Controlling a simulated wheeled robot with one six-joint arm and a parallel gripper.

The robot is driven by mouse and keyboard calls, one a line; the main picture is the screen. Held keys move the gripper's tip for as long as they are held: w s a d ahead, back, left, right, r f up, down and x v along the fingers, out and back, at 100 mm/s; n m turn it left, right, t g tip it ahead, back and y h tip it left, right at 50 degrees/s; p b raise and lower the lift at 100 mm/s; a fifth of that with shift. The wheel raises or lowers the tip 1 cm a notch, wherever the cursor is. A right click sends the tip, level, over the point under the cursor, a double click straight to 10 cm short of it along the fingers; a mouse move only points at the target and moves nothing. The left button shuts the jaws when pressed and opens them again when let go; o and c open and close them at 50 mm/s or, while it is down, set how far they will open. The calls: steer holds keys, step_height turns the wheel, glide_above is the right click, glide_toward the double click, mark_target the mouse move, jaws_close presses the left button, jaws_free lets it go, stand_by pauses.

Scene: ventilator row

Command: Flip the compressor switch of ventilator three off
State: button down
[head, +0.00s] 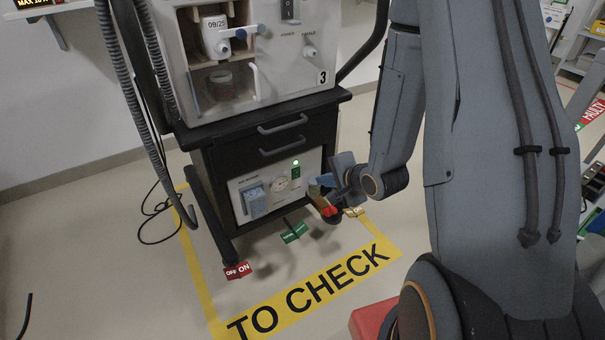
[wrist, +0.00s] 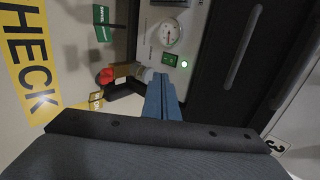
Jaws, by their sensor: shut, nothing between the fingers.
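Ventilator three (head: 255,75), marked with a black 3, stands on a dark cart (head: 215,150). The compressor panel (head: 240,205) is low on the cart's front, with a round gauge and a lit green lamp (head: 296,162). The compressor switch (head: 295,172) is a small green rocker beside the lamp. It also shows in the wrist view (wrist: 172,59), but its exact tilt is too small to tell. My gripper (head: 316,181) is shut and empty at the panel's right edge. In the wrist view its blue fingertips (wrist: 161,78) are close to the switch; contact cannot be told.
A red knob (head: 330,210) sits at the cart's lower right corner, near my gripper. Green (head: 294,232), red OFF/ON (head: 238,270) and yellow (head: 354,212) tags are around the cart's foot. Corrugated hoses (head: 130,85) hang at left. The floor in front, marked TO CHECK, is mostly clear.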

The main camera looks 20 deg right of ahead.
steer(key=b, duration=0.4)
glide_toward(297, 172)
step_height(297, 172, down, 4)
steer(key=shift+w+a+r+b, duration=0.1)
steer(key=shift+w+a+b, duration=0.15)
steer(key=shift+w, duration=0.45)
steer(key=shift+w+a+b, duration=0.15)
steer(key=shift+w+b, duration=0.2)
steer(key=shift+w, duration=0.35)
steer(key=shift+w+a+r+b, duration=0.1)
steer(key=shift+w+a+b, duration=0.15)
steer(key=shift+w, duration=0.45)
steer(key=shift+d, duration=0.15)
